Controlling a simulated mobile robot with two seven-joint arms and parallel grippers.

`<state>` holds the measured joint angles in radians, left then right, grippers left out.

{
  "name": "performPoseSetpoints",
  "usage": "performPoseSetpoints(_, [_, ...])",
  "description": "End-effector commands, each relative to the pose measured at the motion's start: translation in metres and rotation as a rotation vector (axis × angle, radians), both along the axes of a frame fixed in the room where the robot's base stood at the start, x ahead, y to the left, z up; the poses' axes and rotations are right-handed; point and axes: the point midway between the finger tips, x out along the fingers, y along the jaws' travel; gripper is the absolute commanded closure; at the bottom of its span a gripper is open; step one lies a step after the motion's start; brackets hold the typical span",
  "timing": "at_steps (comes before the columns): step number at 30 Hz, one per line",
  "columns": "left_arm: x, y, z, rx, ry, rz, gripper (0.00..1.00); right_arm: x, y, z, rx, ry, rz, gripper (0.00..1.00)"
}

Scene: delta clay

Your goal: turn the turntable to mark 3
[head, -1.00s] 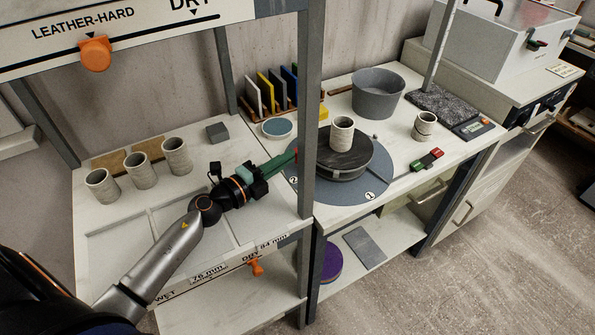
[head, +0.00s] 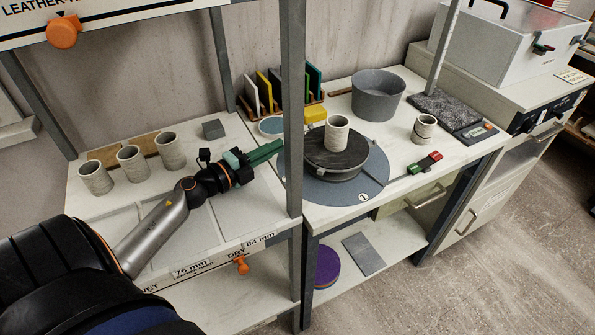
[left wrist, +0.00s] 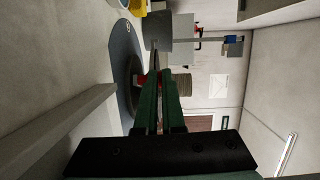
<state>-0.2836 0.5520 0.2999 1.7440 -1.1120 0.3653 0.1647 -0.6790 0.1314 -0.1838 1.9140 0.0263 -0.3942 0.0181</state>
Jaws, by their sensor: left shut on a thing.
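The turntable (head: 336,168) is a dark round wheel on a flat blue-grey disc (head: 374,178) with numbered marks. A mark reading 1 (head: 362,198) shows at the disc's front; I cannot see mark 3. A ribbed pale cup (head: 337,134) stands upright on the wheel. My left gripper (head: 280,146) reaches to the turntable's left side, its green fingertips partly behind a grey post. In the left wrist view its fingers (left wrist: 158,82) are nearly together, with a red part (left wrist: 140,80) beside the tips. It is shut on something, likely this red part. My right gripper is out of view.
The grey shelf post (head: 293,110) stands right by my left fingers. Three ribbed cups (head: 131,163) stand on the left shelf.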

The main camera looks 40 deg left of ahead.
Motion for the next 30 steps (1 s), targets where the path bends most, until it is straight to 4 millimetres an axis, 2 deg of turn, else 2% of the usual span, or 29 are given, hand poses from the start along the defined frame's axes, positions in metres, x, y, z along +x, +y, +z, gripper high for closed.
performPoseSetpoints(13, [0.001,-0.004,0.005,-0.001,-0.009,-0.012,1.00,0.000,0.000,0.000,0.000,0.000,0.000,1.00])
performPoseSetpoints(17, [-0.005,-0.003,0.004,-0.001,-0.008,-0.011,1.00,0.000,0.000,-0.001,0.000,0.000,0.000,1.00])
performPoseSetpoints(23, [-0.032,0.005,0.001,-0.001,-0.002,-0.006,1.00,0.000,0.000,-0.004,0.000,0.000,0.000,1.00])
performPoseSetpoints(30, [-0.078,0.016,0.001,-0.001,-0.001,-0.001,1.00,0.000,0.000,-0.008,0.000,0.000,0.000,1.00])
